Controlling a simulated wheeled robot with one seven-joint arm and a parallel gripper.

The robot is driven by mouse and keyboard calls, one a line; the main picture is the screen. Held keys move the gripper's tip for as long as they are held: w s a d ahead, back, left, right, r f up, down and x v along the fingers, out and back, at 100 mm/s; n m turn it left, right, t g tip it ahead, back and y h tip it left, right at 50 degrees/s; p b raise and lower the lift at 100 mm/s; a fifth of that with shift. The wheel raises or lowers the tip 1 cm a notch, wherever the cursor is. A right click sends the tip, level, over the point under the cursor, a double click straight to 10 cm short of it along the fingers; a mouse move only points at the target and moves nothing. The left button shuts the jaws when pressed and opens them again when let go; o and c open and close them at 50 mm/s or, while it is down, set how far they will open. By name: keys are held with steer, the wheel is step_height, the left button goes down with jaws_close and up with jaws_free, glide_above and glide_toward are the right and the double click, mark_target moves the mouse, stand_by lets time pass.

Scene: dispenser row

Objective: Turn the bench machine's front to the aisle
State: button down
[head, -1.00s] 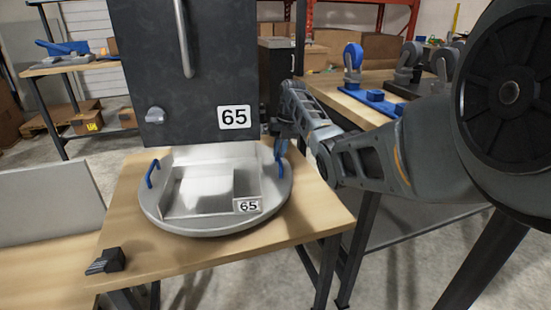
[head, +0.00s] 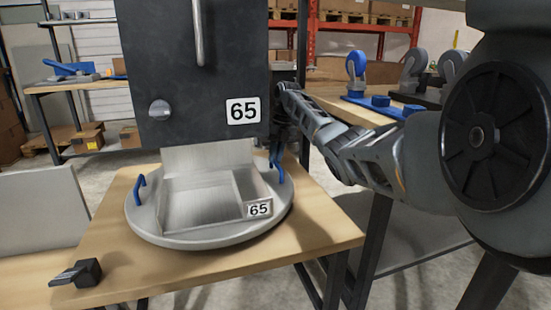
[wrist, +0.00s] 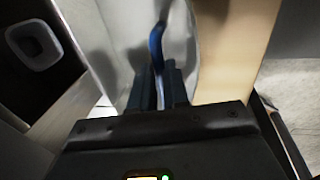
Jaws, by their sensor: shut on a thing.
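The bench machine is a dark cabinet (head: 190,75) labelled 65, with a vertical bar handle and a round knob on its front. Its front faces my head camera. Below it, a metal tray (head: 195,200), also labelled 65, lies on a round grey turntable (head: 150,225). A blue handle (head: 139,190) stands at the turntable's left edge. A second blue handle (head: 281,166) stands at its right edge. My gripper (head: 277,150) is at this right handle, partly hidden beside the cabinet. In the wrist view the blue handle (wrist: 157,45) runs between my gripper's closed fingers (wrist: 168,88).
The turntable stands on a wooden bench (head: 330,225). A grey panel (head: 40,212) stands at the left. Another bench behind my arm holds blue and grey casters (head: 356,66). Shelves with boxes stand behind.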

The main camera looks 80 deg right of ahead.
steer(key=shift+w+d, duration=0.1)
steer(key=shift+d, duration=0.05)
steer(key=c, duration=1.1)
jaws_free()
steer(key=shift+r, duration=0.1)
steer(key=r, duration=0.2)
steer(key=s+r+p, duration=0.1)
steer(key=r, duration=0.4)
steer(key=shift+s+d+r+p, duration=0.2)
steer(key=shift+d+p, duration=0.1)
steer(key=shift+d, duration=0.1)
